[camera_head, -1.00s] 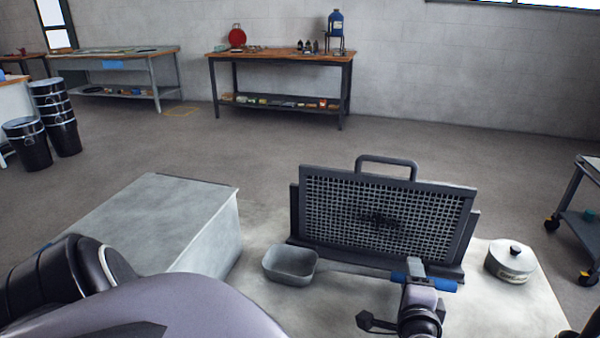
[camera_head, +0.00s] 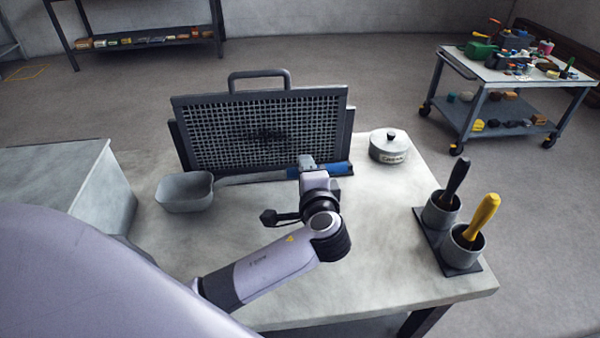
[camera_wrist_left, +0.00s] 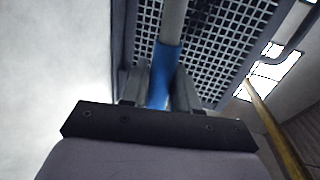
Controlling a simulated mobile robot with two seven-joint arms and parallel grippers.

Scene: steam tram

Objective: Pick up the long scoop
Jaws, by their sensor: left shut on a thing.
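The long scoop has a grey box-shaped bowl (camera_head: 185,192) at the left, a thin shaft running right, and a blue handle (camera_head: 337,168). It lies across the front of the mesh screen. My left gripper (camera_head: 308,165) is shut on the handle near its shaft end. In the left wrist view, the fingers (camera_wrist_left: 159,90) stand either side of the blue handle (camera_wrist_left: 165,62), with the grey shaft beyond. I cannot tell whether the scoop touches the table. My right gripper is out of view.
The framed mesh screen (camera_head: 225,130) stands just behind the scoop on the pale table (camera_head: 380,260). A lidded round tin (camera_head: 389,148) is to the right. Two cups (camera_head: 440,210) hold black and yellow handles at the right edge. A grey box (camera_head: 60,185) stands left.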

